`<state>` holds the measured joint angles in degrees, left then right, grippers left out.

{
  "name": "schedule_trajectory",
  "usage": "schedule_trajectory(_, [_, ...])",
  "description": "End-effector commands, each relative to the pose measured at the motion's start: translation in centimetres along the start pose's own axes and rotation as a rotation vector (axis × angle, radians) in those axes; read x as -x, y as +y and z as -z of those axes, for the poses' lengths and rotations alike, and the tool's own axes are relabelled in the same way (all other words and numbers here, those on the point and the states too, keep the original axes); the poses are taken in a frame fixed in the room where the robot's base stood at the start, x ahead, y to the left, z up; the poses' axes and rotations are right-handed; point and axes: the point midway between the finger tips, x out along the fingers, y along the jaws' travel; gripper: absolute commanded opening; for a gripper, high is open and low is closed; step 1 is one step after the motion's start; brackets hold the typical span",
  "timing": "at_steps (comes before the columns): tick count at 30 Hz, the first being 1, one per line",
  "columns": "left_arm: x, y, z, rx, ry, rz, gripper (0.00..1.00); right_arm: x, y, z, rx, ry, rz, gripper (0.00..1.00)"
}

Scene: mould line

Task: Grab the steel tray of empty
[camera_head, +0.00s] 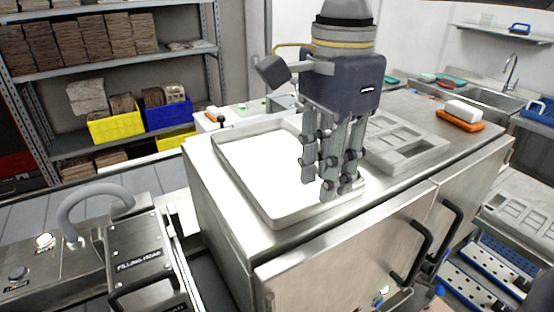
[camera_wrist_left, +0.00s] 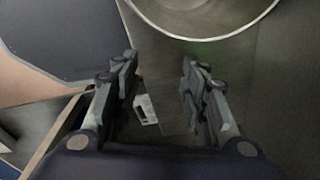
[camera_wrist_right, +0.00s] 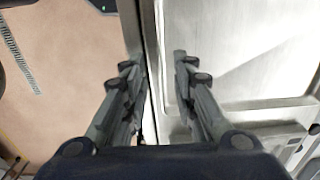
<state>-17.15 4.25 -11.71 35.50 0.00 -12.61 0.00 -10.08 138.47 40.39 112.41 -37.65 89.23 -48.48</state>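A shallow steel tray (camera_head: 283,218) with a bright, bare inside lies on the steel counter. A steel tray with several empty square hollows (camera_head: 432,149) lies to its right. My right gripper (camera_head: 335,190) points down over the right end of the shallow tray and hides part of it. In the right wrist view its fingers (camera_wrist_right: 158,72) are apart, on both sides of a steel edge; I cannot tell whether they touch it. My left gripper (camera_wrist_left: 158,72) is open and empty, near a round metal vessel (camera_wrist_left: 200,20); it is not seen in the head view.
A filling head unit (camera_head: 145,262) stands at the lower left. An orange holder with a white block (camera_head: 460,116) sits at the counter's back right, before a sink (camera_head: 480,92). Shelves with blue (camera_head: 168,114) and yellow bins (camera_head: 117,124) stand behind. Door handles (camera_head: 410,255) stick out in front.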

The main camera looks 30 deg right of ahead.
Motion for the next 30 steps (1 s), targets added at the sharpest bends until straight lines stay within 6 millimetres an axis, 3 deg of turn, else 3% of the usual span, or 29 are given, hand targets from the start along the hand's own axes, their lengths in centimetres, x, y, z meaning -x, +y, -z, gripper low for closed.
schedule_trajectory(3, [1.3,-0.7,0.0,0.0,-0.002,0.008,0.4,-1.2,0.2,-0.1,0.002,-0.001,-0.004,0.26])
schedule_trajectory(9, [1.7,-1.0,-0.1,0.001,-0.002,0.011,0.4,-3.4,0.1,-0.1,-0.002,-0.001,0.0,0.26])
schedule_trajectory(16, [1.6,-0.8,0.0,0.002,-0.001,0.009,0.4,-3.6,0.1,-0.1,-0.002,-0.001,0.001,0.26])
schedule_trajectory(20, [1.6,-0.7,0.0,0.003,-0.001,0.008,0.4,-3.6,0.1,-0.1,-0.002,-0.001,0.001,0.0])
schedule_trajectory(30, [1.6,-0.4,0.1,0.003,-0.001,0.005,0.4,-3.5,0.1,-0.1,-0.002,-0.001,0.004,0.0])
